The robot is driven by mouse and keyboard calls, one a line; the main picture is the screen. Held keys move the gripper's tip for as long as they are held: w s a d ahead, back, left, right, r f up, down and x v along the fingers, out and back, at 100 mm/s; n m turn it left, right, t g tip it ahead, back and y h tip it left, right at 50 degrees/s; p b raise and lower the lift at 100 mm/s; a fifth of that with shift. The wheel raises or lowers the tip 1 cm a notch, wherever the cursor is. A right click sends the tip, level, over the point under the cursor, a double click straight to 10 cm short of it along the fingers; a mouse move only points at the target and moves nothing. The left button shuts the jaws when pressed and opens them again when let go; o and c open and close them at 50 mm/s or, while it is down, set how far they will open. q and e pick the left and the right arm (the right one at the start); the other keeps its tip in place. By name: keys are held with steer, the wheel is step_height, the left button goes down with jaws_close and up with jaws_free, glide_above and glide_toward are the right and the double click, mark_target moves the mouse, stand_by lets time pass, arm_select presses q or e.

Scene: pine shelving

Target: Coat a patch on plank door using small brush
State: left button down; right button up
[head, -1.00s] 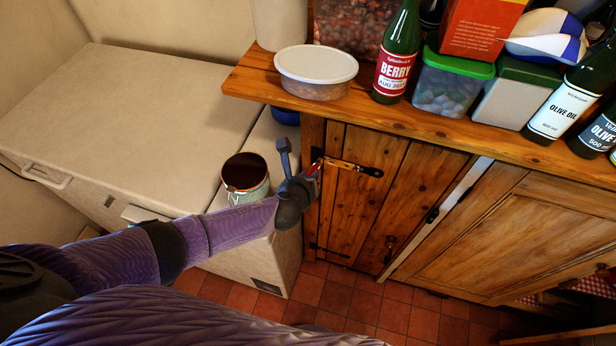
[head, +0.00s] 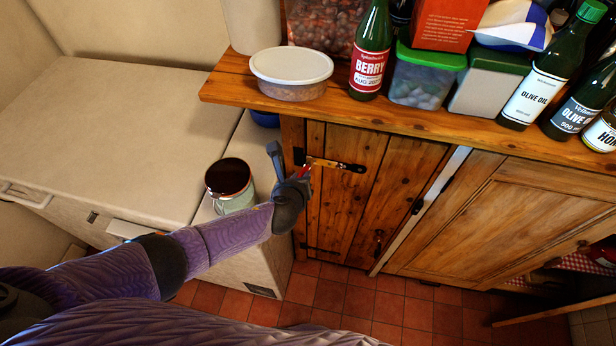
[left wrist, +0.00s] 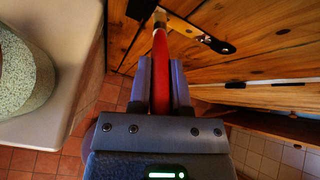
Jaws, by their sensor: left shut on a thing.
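The plank door (head: 342,215) is a shut door of upright pine boards with black strap hinges, below the wooden counter. My left gripper (head: 303,178) is shut on the small brush, just in front of the door's upper left edge by the top hinge. The brush's red handle (left wrist: 160,75) stands between the fingers in the left wrist view. Its tip points at the door near the hinge; I cannot tell whether it touches. The top hinge strap (head: 330,163) has a pale golden stretch and a black end. My right gripper is out of view.
The wooden counter (head: 420,121) juts out above the door and carries a lidded tub (head: 291,89), bottles and boxes. Red floor tiles (head: 330,291) are clear below.

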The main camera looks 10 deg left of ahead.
arm_select(q)
steer(key=shift+a, duration=0.9)
steer(key=shift+s+a+p, duration=0.15)
steer(key=shift+s+p, duration=1.05)
steer(key=shift+s, duration=1.75)
steer(key=s, duration=0.3)
steer(key=shift+a+p, duration=0.1)
steer(key=shift+p, duration=0.25)
steer(key=shift+w, duration=0.15)
